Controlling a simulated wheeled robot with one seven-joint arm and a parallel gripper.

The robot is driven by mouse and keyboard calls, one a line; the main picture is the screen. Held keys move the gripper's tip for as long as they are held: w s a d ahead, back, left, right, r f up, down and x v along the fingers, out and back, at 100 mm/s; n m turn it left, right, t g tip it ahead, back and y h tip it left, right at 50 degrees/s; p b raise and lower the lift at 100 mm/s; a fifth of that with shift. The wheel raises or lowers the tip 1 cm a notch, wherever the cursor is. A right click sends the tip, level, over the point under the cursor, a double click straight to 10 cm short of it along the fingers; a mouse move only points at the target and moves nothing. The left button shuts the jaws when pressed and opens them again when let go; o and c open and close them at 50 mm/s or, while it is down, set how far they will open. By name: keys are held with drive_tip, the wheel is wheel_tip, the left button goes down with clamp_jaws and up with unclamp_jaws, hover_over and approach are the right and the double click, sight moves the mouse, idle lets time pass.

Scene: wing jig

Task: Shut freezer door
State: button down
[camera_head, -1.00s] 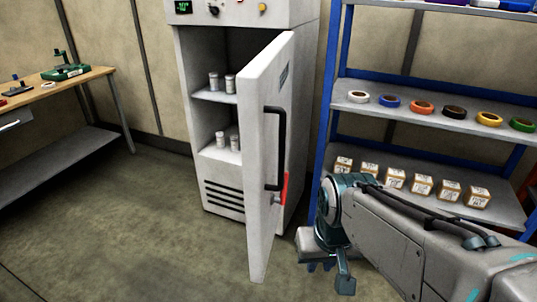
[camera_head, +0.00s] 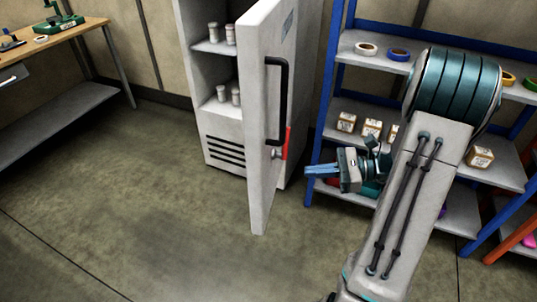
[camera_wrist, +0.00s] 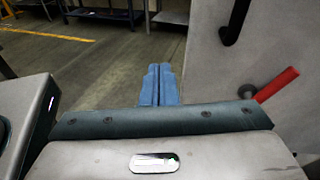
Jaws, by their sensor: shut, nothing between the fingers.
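The freezer (camera_head: 225,150) is a grey upright cabinet with its door (camera_head: 258,190) standing open toward me. The door has a black bar handle (camera_head: 285,100) and a red lever (camera_head: 287,143) below it. My gripper (camera_head: 312,171) is to the right of the door, on its handle side, with its fingers pointing left, apart from the door in the picture. In the wrist view my blue fingers (camera_wrist: 160,85) are shut together with nothing between them. The door's face (camera_wrist: 235,75), the black handle (camera_wrist: 236,22) and the red lever (camera_wrist: 277,85) fill the right side there.
White jars (camera_head: 222,94) stand on the freezer's inner shelves. A blue-framed rack (camera_head: 327,100) with tape rolls and small boxes stands close at right, behind my arm. A workbench (camera_head: 75,37) stands at left. The floor (camera_head: 150,200) before the freezer is clear.

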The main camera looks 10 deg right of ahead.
sight(262, 156)
drive_tip(key=w+d+m+t, duration=0.2)
drive_tip(key=d+m+t, duration=0.1)
drive_tip(key=d, duration=0.1)
drive_tip(key=shift+y, duration=0.4)
drive_tip(key=x, duration=0.4)
drive_tip(key=p+x, duration=0.1)
drive_tip(key=x, duration=0.4)
drive_tip(key=f+x, duration=0.1)
drive_tip(key=x, duration=0.4)
drive_tip(key=shift+a+p, duration=0.2)
drive_tip(key=shift+p, duration=0.1)
